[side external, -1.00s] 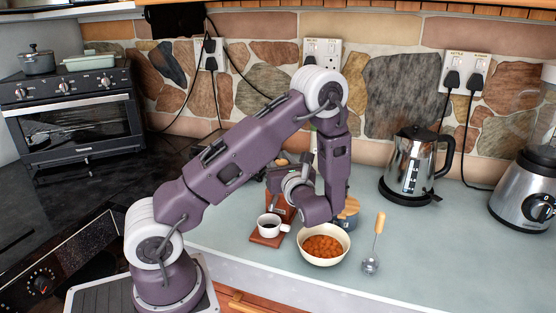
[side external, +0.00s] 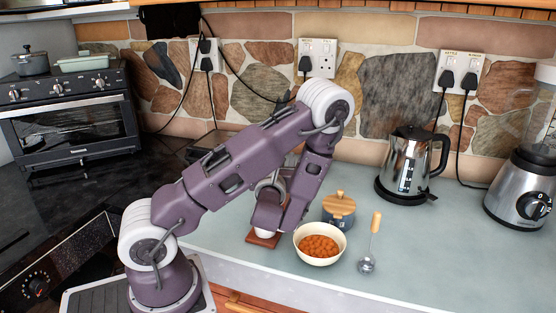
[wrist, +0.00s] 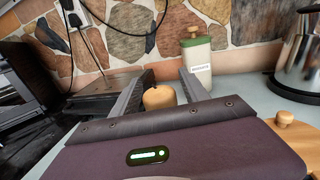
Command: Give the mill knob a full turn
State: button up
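The mill knob (wrist: 158,97) is a rounded, light wooden piece in the wrist view. It stands between the two fingers of my gripper (wrist: 162,78), with a gap visible on each side, so the gripper is open around it in this view. Whether the fingers are level with the knob is hard to tell. The knob's lower part and the mill below are hidden by my gripper's body. In the side view my arm covers the mill and the fingers. Only a reddish-brown wooden base (side external: 262,240) and part of a white cup show below my wrist.
A bowl of orange-brown pieces (side external: 318,246), a wooden-lidded jar (side external: 339,207) and a wooden-handled utensil (side external: 370,245) stand right of my wrist. A kettle (side external: 408,165) and blender (side external: 523,185) are farther right. A green-and-cream container (wrist: 196,60) stands behind the knob.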

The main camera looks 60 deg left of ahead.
notch_tip(320, 180, up, 10)
dwell(0.6)
